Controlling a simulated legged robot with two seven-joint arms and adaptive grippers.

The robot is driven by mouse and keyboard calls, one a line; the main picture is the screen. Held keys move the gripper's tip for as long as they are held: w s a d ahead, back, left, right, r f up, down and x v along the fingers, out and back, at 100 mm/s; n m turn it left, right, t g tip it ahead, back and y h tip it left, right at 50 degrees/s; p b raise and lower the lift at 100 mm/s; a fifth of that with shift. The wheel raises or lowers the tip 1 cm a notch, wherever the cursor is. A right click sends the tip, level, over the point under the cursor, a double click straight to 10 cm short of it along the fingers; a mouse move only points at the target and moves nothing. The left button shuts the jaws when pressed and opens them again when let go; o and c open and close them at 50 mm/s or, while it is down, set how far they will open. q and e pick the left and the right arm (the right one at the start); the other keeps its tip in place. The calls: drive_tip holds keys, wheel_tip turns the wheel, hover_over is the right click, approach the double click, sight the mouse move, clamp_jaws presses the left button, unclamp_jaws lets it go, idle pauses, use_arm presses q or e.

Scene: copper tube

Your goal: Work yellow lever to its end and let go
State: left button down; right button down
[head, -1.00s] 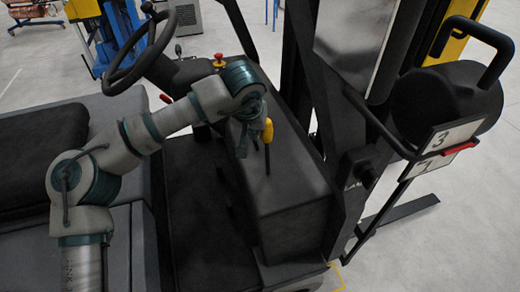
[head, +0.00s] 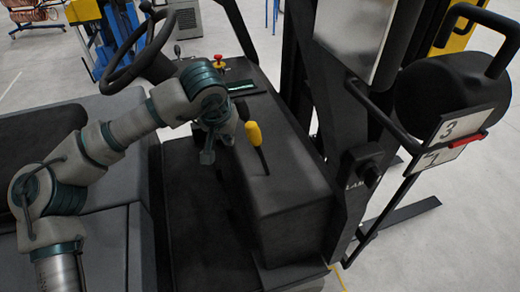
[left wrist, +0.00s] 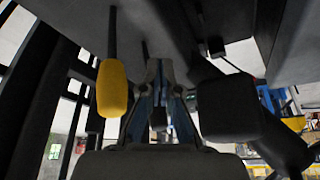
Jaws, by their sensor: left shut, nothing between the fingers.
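The yellow lever (head: 253,134) stands up from the black console on a thin dark rod and leans to the left in the head view. Its yellow grip also shows in the left wrist view (left wrist: 112,88), left of the fingers. My left gripper (head: 208,154) is just left of the lever, with a visible gap between them. Its fingers (left wrist: 156,68) are shut with nothing between them. My right gripper is in neither view.
The black console (head: 290,205) carries the lever. A red button (head: 219,61) and a steering wheel (head: 140,50) are behind it. A black knob (left wrist: 228,105) is close right of my fingers. The mast (head: 345,130) rises to the right.

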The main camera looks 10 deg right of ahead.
use_arm(q)
drive_tip(key=shift+s+a, duration=0.15)
drive_tip(key=shift+a, duration=0.45)
drive_tip(key=shift+r, duration=0.1)
wheel_tip(320, 180, up, 8)
drive_tip(key=p, duration=0.7)
idle(0.4)
